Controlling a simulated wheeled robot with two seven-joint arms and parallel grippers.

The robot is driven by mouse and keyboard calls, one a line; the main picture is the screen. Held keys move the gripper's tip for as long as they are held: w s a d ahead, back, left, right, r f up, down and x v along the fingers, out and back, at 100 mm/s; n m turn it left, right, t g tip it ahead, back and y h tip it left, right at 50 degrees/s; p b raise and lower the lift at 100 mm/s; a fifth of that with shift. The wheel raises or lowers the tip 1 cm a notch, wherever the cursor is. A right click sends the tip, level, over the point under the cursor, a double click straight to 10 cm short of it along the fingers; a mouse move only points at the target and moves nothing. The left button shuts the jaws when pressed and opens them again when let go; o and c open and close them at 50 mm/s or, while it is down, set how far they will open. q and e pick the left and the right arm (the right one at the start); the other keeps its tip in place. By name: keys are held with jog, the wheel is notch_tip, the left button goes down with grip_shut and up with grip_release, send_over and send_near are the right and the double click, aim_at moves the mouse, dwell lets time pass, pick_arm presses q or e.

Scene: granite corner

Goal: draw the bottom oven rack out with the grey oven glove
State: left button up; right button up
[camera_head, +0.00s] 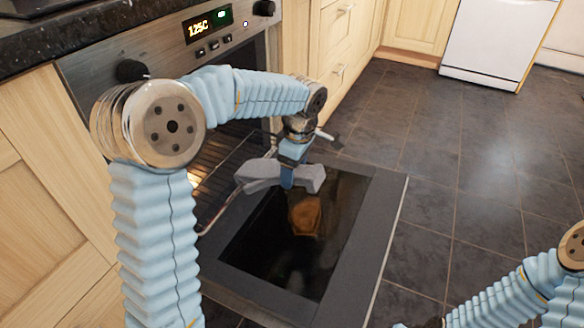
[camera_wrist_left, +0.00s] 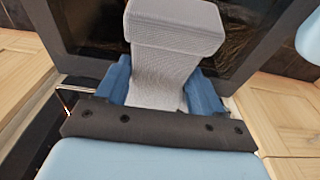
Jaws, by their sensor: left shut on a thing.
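My left gripper (camera_head: 288,178) is shut on the grey oven glove (camera_head: 262,174) and holds it above the open oven door (camera_head: 385,205). In the left wrist view the glove (camera_wrist_left: 172,60) sits between the two blue fingers (camera_wrist_left: 160,88). The oven rack (camera_head: 222,178) is a thin wire frame at the oven mouth, left of the glove; my left arm hides part of it. I cannot tell whether glove and rack touch.
The oven's control panel (camera_head: 195,35) with a lit display is above the opening. Wooden cupboards (camera_head: 335,45) flank the oven. A white appliance (camera_head: 487,40) stands at the back. The dark tiled floor (camera_head: 450,150) to the right is clear.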

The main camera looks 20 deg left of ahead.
aim_at(317, 172)
pick_arm(q)
jog(key=shift+s+d, duration=0.2)
jog(key=shift+d, duration=2.7)
jog(key=shift+s+d+p, duration=0.15)
jog(key=shift+d+p, duration=0.1)
jog(key=shift+d, duration=1.25)
jog(key=shift+s+d+p, duration=0.1)
jog(key=shift+d+p, duration=0.1)
jog(key=shift+d, duration=1.25)
jog(key=shift+d, duration=0.15)
jog(key=shift+s+d+p, duration=0.15)
jog(key=shift+d+p, duration=0.2)
jog(key=shift+d, duration=1.35)
jog(key=shift+r, duration=0.15)
jog(key=r+p, duration=0.3)
jog(key=shift+a+r, duration=0.15)
jog(key=shift+a, duration=0.15)
